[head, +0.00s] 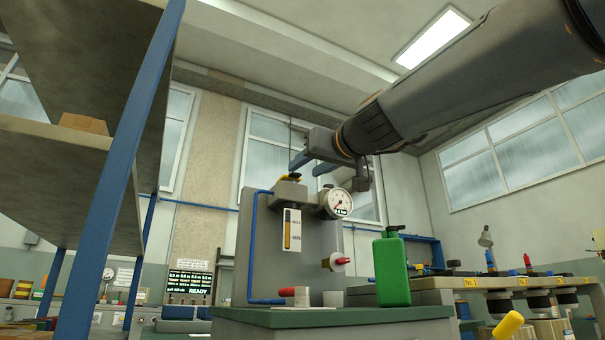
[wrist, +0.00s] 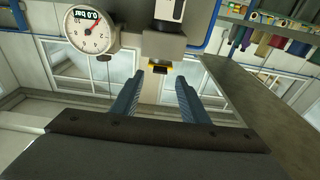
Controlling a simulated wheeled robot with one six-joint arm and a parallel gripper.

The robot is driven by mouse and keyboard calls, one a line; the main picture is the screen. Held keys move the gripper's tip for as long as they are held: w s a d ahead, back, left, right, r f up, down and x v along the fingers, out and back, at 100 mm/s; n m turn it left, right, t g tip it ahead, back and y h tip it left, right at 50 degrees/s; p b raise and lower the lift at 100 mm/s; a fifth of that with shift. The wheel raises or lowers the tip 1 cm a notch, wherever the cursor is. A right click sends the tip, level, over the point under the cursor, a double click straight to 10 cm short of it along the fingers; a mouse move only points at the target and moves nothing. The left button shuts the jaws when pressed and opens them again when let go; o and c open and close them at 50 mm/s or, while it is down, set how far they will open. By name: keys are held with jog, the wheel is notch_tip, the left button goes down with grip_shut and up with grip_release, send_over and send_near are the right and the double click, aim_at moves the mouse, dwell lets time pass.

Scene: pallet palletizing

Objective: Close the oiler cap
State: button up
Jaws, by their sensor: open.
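The oiler is a grey block (head: 290,194) on the upper part of a grey upright panel, with a yellow-marked sight gauge (head: 292,230) below it. A small yellow and black part, apparently the cap (head: 289,178), is at its top; it also shows in the wrist view (wrist: 160,66). I cannot tell the cap's exact angle. My gripper (head: 306,168) is open, with blue fingers just above and beside the oiler top. In the wrist view its fingers (wrist: 169,78) point toward the yellow and black part, with nothing between them.
A round pressure gauge (head: 338,204) sits right of the oiler, close under my gripper. A green bottle (head: 391,270) and a red-tipped fitting (head: 336,262) are lower right. A shelf with blue posts (head: 110,170) stands at left. A blue pipe (head: 254,245) runs along the panel's left edge.

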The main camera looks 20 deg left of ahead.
jog(key=v, duration=0.3)
jog(key=shift+s+d, duration=0.2)
dwell(0.4)
